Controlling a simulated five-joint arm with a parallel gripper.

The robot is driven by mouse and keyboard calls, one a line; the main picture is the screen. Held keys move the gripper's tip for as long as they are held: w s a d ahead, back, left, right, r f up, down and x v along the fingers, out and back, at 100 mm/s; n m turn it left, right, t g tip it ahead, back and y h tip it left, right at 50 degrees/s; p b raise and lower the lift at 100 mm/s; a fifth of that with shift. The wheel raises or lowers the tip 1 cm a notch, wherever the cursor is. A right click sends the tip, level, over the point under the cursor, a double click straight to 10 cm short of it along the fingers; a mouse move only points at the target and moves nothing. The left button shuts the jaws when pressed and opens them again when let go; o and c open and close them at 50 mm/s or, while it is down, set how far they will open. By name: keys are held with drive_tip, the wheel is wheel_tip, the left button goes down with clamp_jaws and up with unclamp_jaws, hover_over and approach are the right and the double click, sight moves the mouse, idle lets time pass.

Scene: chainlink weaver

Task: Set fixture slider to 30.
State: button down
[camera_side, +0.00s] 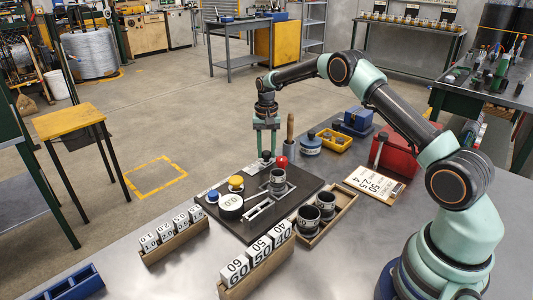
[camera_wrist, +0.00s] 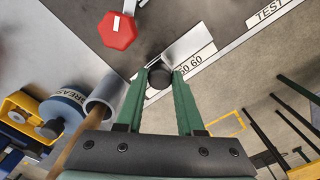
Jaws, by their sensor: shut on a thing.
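My gripper (camera_side: 266,150) reaches down at the far edge of the dark fixture board (camera_side: 257,212). In the wrist view its two green fingers (camera_wrist: 160,82) are closed around a small dark round knob (camera_wrist: 158,78), taken as the slider's knob. A white scale strip (camera_wrist: 190,62) lies beside the knob; the figures near it look like 50 or 60, but are partly covered and hard to read. The slider's track is mostly hidden. In the side view the knob is a small dark shape between the fingertips.
A grey cup with a wooden handle (camera_side: 290,146) is nearby. Number blocks (camera_side: 258,255) stand in front.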

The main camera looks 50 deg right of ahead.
drive_tip(key=shift+d, duration=1.35)
drive_tip(key=c, duration=0.5)
unclamp_jaws()
drive_tip(key=shift+a, duration=0.1)
drive_tip(key=shift+r, duration=0.3)
wheel_tip(320, 180, up, 12)
drive_tip(key=shift+f, duration=0.2)
